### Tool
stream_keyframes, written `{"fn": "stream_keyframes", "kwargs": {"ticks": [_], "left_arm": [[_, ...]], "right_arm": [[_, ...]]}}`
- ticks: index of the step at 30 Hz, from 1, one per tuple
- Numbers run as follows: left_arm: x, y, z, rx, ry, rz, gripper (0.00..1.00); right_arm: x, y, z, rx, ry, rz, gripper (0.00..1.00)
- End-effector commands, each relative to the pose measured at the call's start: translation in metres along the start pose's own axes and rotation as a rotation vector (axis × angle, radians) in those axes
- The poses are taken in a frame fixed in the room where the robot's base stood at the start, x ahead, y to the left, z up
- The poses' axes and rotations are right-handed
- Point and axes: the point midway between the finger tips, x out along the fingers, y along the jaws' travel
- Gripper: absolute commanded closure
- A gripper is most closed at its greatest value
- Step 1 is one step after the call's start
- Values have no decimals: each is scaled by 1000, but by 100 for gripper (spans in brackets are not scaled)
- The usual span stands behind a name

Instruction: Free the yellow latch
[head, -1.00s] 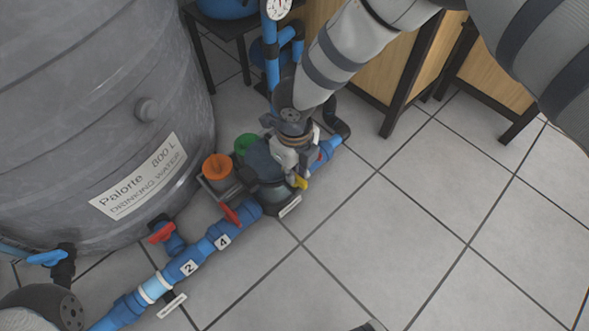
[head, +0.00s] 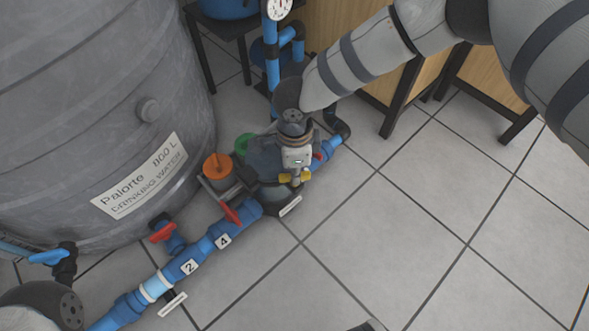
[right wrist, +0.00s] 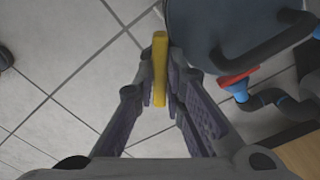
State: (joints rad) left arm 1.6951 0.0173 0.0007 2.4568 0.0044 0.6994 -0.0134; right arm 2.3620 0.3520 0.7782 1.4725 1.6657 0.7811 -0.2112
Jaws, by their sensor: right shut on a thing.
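The yellow latch (head: 285,178) sits on the front side of the grey-blue pump housing, low beside the blue pipe. My right gripper (head: 296,179) reaches down to it, and the fingers cover the middle of the latch. In the right wrist view the yellow latch (right wrist: 160,68) stands upright between the two fingertips of my right gripper (right wrist: 165,80), next to the round housing (right wrist: 205,30). The fingers are closed on it. Part of the housing is hidden behind my wrist. My left gripper is outside the views.
A large grey water tank (head: 95,110) stands at the left. Blue pipes (head: 185,265) with red handles (head: 162,232) run along the floor. An orange cap (head: 217,166) and a green cap (head: 244,143) are beside the housing. The tiled floor (head: 400,230) at the right is clear.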

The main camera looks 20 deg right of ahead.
Motion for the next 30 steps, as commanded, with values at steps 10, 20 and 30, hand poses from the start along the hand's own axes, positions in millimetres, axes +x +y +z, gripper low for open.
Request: {"fn": "stream_keyframes", "kwargs": {"ticks": [10, 20, 30], "left_arm": [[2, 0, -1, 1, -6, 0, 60], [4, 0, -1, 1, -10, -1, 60], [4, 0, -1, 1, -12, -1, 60]], "right_arm": [[1, 0, -1, -313, 2, 1, 100], [1, 0, -1, -534, 2, 1, 100], [1, 0, -1, -636, 3, 2, 100]]}}
